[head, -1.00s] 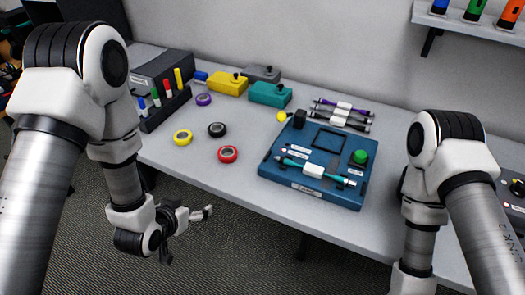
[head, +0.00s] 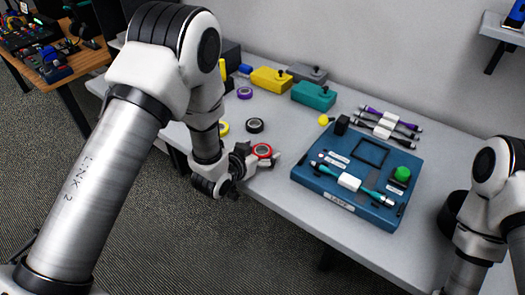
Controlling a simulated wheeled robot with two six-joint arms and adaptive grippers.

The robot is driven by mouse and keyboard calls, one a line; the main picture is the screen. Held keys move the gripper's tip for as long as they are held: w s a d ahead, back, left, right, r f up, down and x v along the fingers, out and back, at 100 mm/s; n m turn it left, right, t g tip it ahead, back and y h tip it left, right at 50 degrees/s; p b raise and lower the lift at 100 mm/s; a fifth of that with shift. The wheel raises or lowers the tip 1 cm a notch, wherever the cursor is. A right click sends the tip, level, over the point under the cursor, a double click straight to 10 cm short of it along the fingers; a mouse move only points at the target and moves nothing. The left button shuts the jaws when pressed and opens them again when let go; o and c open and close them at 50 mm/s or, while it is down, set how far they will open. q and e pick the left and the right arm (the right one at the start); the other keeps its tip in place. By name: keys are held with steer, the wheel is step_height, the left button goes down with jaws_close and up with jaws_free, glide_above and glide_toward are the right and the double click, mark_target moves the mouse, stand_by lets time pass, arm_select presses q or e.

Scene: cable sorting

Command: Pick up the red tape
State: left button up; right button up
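The red tape (head: 262,151) is a small ring lying flat near the table's front edge, left of the blue board. My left gripper (head: 258,178) is at the front edge, just in front of the red tape. Its fingers are spread apart with nothing seen between them. One grey fingertip reaches beside the tape's near right side and slightly overlaps it in the picture; I cannot tell whether they touch. My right gripper is out of the picture; only part of that arm shows at the lower right.
A black tape (head: 255,126), a purple tape (head: 245,93) and a partly hidden yellow tape (head: 223,128) lie nearby. The blue board (head: 330,196) holds a teal cable. Yellow (head: 271,79), teal (head: 314,95) and grey (head: 307,72) boxes stand behind. Dark cables (head: 388,123) lie at the back.

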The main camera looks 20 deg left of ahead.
arm_select(q)
steer(key=shift+s, duration=0.1)
steer(key=c, duration=1)
steer(key=shift+c, duration=0.2)
steer(key=shift+r, duration=0.15)
